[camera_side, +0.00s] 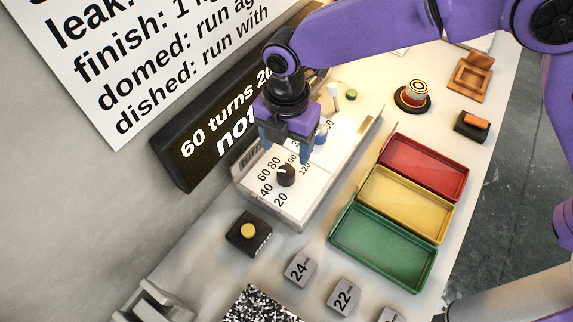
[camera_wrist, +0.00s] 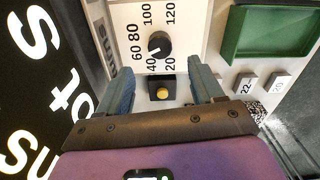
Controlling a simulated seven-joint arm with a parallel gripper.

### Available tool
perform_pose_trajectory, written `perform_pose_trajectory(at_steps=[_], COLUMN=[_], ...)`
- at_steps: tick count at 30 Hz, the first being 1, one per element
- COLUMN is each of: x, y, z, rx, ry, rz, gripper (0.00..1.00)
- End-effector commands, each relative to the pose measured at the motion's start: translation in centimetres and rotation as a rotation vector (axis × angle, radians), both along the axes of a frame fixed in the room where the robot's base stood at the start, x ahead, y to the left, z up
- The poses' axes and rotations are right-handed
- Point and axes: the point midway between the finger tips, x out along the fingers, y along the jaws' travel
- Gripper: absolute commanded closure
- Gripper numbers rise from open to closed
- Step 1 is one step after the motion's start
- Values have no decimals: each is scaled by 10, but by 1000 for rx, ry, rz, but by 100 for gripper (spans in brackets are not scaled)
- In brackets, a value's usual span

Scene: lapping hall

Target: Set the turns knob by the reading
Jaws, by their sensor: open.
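The black turns knob (camera_side: 286,175) sits on a white panel (camera_side: 250,203) with a printed scale from 20 to 120. My gripper (camera_side: 287,155) is open and empty, pointing down over the panel near the knob, fingers apart. In the wrist view the knob is beyond the gap between my fingertips (camera_wrist: 158,63). A dark display (camera_side: 172,160) behind reads "60 turns 20" and "not", the rest hidden by my arm. A wall sheet (camera_side: 130,60) has lines for finish, domed and dished, partly cut off.
A yellow button on a black box (camera_side: 248,232) stands in front of the panel. Red (camera_side: 462,185), yellow (camera_side: 447,224) and green (camera_side: 333,250) trays lie right. Numbered blocks (camera_side: 300,270) and a speckled block (camera_side: 258,305) are in front.

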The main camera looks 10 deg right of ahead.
Motion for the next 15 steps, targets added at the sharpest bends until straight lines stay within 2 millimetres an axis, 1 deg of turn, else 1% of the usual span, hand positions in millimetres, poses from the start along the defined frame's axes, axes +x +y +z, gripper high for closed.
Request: perform_pose_trajectory(at_steps=[1,6,10,15], x=[0,0,-1,0], y=[0,-1,0,0], z=[-11,-42,-61,-77], rx=[-2,-3,-2,-1], ry=[2,2,1,1], rz=[0,0,0,-1], gripper=[33,33,33,33])
